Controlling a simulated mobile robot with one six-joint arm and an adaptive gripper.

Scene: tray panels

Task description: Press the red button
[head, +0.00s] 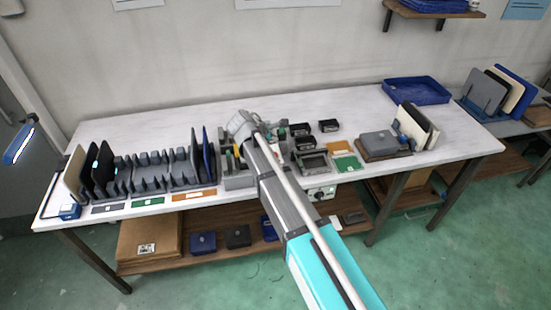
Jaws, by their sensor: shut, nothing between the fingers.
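My arm reaches from the lower right over the front edge of the white table (340,115). My gripper (241,127) is at its far end, over the grey tool holder (238,181) near the middle of the table. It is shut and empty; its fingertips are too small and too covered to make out. I cannot make out a red button anywhere; my arm hides part of the table's middle. A small pale box with a green mark (320,194) sits under the front edge, right of my arm, partly hidden by it.
A grey rack (150,178) with upright dark panels stands on the left. Several black boxes (328,126), a grey frame (312,163) and a green card (346,163) lie right of my arm. A blue tray (418,91) is at the back right. The back middle is clear.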

